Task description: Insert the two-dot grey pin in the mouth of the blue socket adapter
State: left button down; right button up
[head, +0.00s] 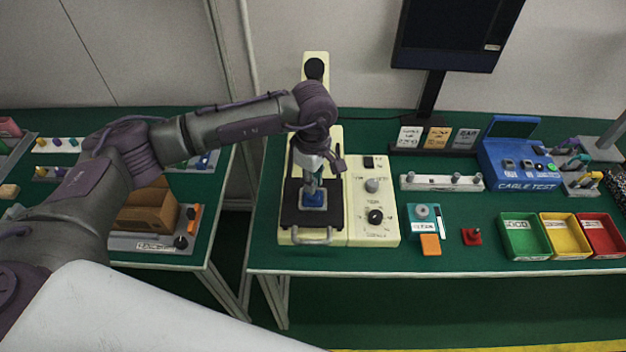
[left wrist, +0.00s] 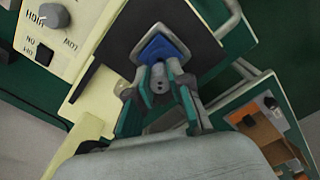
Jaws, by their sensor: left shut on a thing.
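My left gripper (head: 312,183) points down over the black plate of the cream machine. In the left wrist view its fingers (left wrist: 159,78) are shut on the grey pin (left wrist: 159,90), which shows two dark dots on its near end. The blue socket adapter (head: 314,199) sits in a pale holder on the black plate, directly below the fingers. It also shows in the left wrist view (left wrist: 157,48), just beyond the pin. The pin's far end overlaps the adapter in that view; the mouth is hidden, so I cannot tell whether the tip is inside. My right gripper is out of view.
The cream machine (head: 361,232) has knobs right of the plate and a metal handle (head: 312,239) in front. A teal block (head: 424,213), a red piece (head: 471,236) and coloured bins (head: 525,235) stand further right. A brown holder (head: 150,207) is on the left table.

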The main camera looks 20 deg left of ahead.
pick_arm(q)
jog(key=shift+b, duration=0.35)
dwell(0.7)
jog(key=shift+f+b, duration=1.2)
jog(key=shift+f, duration=0.05)
jog(key=c, duration=1)
grip_release()
jog(key=shift+r, duration=0.15)
notch_tip(320, 180, up, 12)
jog(key=shift+f, duration=0.1)
jog(key=shift+d, duration=0.1)
